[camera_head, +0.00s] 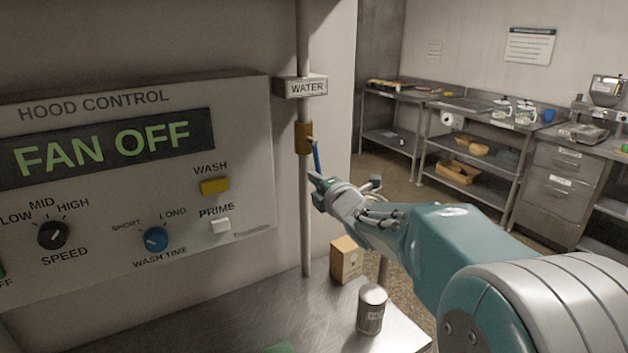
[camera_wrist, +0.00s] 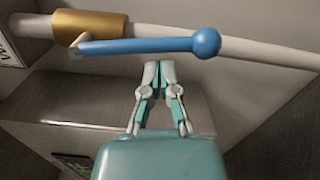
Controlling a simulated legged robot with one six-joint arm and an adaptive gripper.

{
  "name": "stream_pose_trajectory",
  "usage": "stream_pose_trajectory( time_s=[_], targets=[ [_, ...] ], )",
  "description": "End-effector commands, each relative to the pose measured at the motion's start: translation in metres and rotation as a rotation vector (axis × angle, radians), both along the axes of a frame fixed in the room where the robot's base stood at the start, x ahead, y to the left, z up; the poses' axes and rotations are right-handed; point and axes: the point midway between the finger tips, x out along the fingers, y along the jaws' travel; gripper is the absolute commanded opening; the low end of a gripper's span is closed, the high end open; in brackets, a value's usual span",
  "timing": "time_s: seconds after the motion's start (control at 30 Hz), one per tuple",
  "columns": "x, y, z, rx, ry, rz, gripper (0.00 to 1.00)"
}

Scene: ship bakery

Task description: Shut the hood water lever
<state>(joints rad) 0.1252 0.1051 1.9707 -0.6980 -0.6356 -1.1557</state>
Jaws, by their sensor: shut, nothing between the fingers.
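The water lever (camera_head: 316,155) is a blue handle on a brass valve body (camera_head: 303,138), set in a vertical pipe (camera_head: 304,220) under a WATER label (camera_head: 306,87). In the head view the lever hangs down, nearly along the pipe and slightly out from it. In the wrist view the blue lever (camera_wrist: 150,46) with its round knob (camera_wrist: 206,43) lies close along the pipe. My gripper (camera_head: 318,187) is by the lever's lower end. In the wrist view my gripper (camera_wrist: 158,66) is shut and empty, its tips just beside the lever; I cannot tell whether they touch.
The hood control panel (camera_head: 130,185) is left of the pipe, its display reading FAN OFF. Below, a metal counter (camera_head: 250,315) holds a can (camera_head: 371,310) and a small cardboard box (camera_head: 346,260). Steel tables (camera_head: 470,150) stand at the back right.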

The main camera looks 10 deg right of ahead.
Motion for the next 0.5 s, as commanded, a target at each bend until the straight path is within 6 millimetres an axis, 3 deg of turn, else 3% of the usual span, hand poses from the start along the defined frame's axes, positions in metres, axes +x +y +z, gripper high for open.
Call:
stream_pose_trajectory(
  time_s=[0.5],
  targets=[
    [0.0021, -0.0063, -0.0006, -0.085, -0.027, 0.0, 0.0]
  ],
)
